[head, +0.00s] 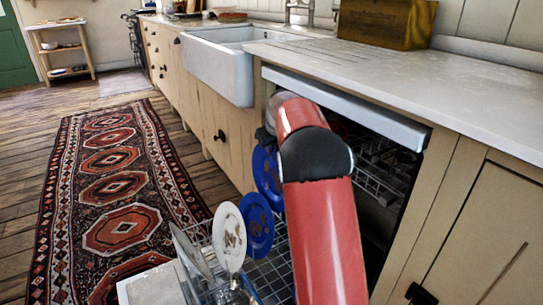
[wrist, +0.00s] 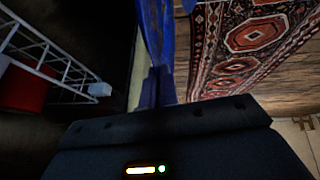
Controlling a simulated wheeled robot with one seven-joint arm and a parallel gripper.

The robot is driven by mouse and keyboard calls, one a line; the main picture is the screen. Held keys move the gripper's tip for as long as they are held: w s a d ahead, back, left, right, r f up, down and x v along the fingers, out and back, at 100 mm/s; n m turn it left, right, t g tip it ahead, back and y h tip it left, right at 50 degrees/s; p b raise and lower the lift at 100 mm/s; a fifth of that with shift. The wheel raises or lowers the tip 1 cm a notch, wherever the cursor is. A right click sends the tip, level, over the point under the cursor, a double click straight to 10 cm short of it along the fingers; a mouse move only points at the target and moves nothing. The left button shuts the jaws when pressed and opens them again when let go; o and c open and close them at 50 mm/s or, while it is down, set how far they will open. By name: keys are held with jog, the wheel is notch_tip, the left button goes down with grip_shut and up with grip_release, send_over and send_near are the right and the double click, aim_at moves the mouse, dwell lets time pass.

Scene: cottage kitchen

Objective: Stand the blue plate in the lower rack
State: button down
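My gripper (head: 265,138) is beside the dishwasher opening, partly hidden behind my red arm. In the wrist view its two fingers (wrist: 159,84) are close together on the edge of the blue plate (wrist: 154,28). In the head view this blue plate (head: 265,176) hangs upright below the gripper, partly covered by my arm. The lower rack (head: 270,275) is pulled out below it. A second blue plate (head: 257,228) stands in the rack, just below and left of the held one. Whether the held plate touches the rack cannot be told.
A white patterned plate (head: 229,238) and a pale plate (head: 190,250) stand further left in the rack. The dishwasher's upper rack (head: 375,185) shows inside the dark opening. The counter (head: 430,95) overhangs on the right. A rug (head: 115,190) covers clear floor to the left.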

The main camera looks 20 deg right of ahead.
jog(key=b, duration=0.9)
send_over(269, 192)
jog(key=s, duration=0.2)
jog(key=shift+w+d+f, duration=0.1)
jog(key=shift+f, duration=5.95)
jog(key=shift+s+f+b, duration=0.15)
jog(key=shift+f+b, duration=0.5)
jog(key=shift+f, duration=0.55)
jog(key=shift+s+f+b, duration=0.1)
jog(key=shift+f+b, duration=0.55)
jog(key=shift+f, duration=0.55)
jog(key=shift+a+f, duration=0.15)
jog(key=shift+a, duration=0.1)
jog(key=c, duration=1.5)
grip_release()
jog(key=shift+w+a+f, duration=0.1)
jog(key=shift+a, duration=0.05)
jog(key=shift+w+a+f, duration=0.1)
jog(key=shift+w+f, duration=0.1)
jog(key=shift+r, duration=0.2)
jog(key=shift+d+r, duration=0.1)
jog(key=shift+d, duration=0.15)
jog(key=shift+s+d, duration=0.1)
